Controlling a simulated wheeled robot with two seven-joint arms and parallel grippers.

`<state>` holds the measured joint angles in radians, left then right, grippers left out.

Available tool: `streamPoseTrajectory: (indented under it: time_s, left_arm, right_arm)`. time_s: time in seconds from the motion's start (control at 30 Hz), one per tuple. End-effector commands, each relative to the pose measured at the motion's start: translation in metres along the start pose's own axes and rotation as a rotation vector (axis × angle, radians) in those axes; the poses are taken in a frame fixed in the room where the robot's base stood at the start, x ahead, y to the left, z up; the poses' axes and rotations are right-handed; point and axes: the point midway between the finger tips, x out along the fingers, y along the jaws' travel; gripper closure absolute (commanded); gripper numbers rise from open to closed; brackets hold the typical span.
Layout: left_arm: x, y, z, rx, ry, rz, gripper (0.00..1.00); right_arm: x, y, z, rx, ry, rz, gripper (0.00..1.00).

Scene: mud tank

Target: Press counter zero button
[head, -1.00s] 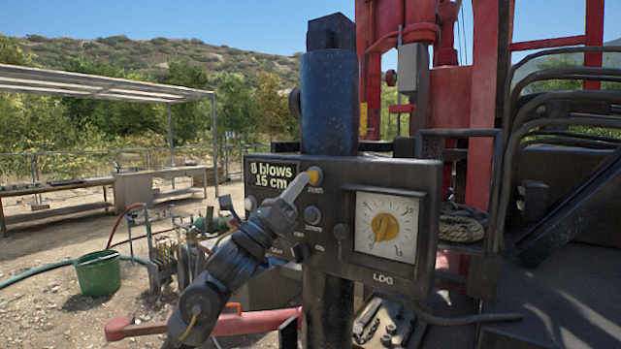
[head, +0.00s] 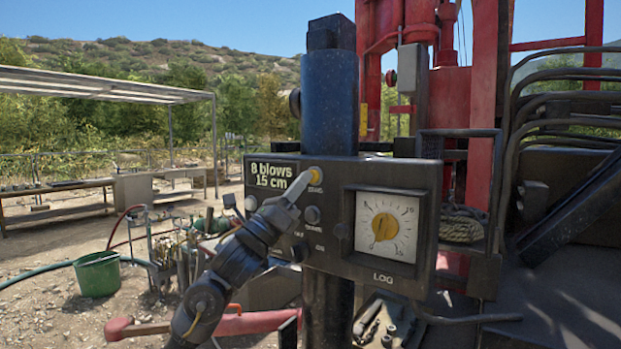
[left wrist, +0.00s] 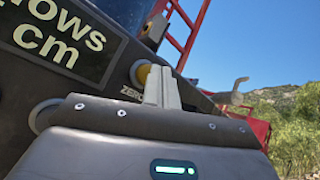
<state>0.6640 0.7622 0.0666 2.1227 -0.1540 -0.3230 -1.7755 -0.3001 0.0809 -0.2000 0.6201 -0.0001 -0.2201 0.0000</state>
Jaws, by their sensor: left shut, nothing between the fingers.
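The control box (head: 290,222) is mounted on a dark post. Its zero button is the yellow button (head: 314,175) at the top, labelled ZERO in the left wrist view (left wrist: 143,75). My left gripper (head: 302,180) is shut and empty, with its pale fingertips at the lower left edge of the button. In the left wrist view the closed fingers (left wrist: 160,84) overlap the button's right side. I cannot tell whether they touch it. My right gripper is not in view.
A green bucket (head: 97,274) stands at left on the ground.

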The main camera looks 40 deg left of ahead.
Motion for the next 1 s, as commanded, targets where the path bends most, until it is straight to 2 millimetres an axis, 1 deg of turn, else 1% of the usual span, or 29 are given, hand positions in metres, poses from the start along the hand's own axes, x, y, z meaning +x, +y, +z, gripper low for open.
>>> streamPoseTrajectory:
  time_s: [1.0]
  left_arm:
    - [0.0077, 0.0057, -0.0061, 0.000, 0.000, 0.000, 1.00]
  right_arm:
    - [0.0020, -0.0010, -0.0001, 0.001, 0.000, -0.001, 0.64]
